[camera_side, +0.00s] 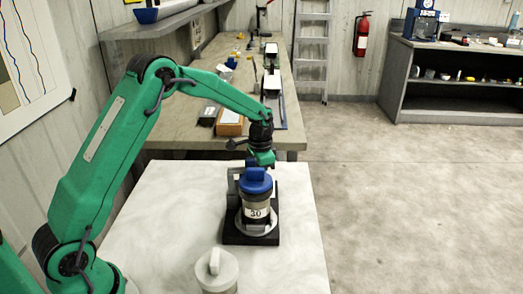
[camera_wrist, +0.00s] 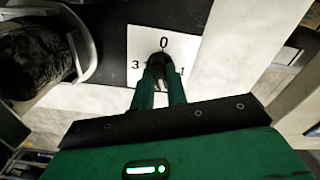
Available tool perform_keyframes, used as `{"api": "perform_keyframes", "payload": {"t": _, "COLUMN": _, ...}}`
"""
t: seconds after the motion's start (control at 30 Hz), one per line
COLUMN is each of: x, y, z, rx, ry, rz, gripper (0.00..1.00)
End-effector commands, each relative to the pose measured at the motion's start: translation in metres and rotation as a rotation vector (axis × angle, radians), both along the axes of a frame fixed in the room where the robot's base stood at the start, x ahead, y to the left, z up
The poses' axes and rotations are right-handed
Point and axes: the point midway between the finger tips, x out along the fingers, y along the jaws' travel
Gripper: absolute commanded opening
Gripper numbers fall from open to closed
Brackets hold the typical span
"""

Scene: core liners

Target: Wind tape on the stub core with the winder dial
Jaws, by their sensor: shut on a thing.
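In the wrist view, the winder dial (camera_wrist: 186,48) is a white plate marked 0 at the top, 3 at left and 1 at right, with a dark knob (camera_wrist: 157,62) at its middle. My gripper (camera_wrist: 159,70) is shut on the knob; the fingertips hide part of it. In the side view, my gripper (camera_side: 262,160) is low behind a blue-capped cylinder (camera_side: 256,182). That cylinder stands upright on a black base (camera_side: 249,238), with a pale label (camera_side: 257,212) reading 30. I cannot tell which part is the stub core; the dial is hidden here.
A pale lidded canister (camera_side: 216,272) with a raised handle stands on the white table (camera_side: 160,222), nearer the camera. A dark rough cylinder (camera_wrist: 32,55) and curved metal piece lie left of the dial in the wrist view. The table left of the base is clear.

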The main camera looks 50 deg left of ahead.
Motion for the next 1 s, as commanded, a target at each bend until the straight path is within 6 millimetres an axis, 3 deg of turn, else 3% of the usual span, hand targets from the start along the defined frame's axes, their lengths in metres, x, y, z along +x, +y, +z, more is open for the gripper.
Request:
{"api": "perform_keyframes", "payload": {"t": 0.57, "x": 0.0003, "y": -0.0001, "z": 0.0010, "rx": 0.000, "ry": -0.001, "rz": -0.356, "gripper": 0.00}}
{"api": "perform_keyframes", "payload": {"t": 0.97, "x": 0.0003, "y": -0.0002, "z": 0.0013, "rx": 0.000, "ry": -0.001, "rz": -0.387, "gripper": 0.00}}
{"api": "perform_keyframes", "payload": {"t": 1.0, "x": 0.0004, "y": -0.0003, "z": 0.0013, "rx": 0.000, "ry": -0.001, "rz": -0.387, "gripper": 0.20}}
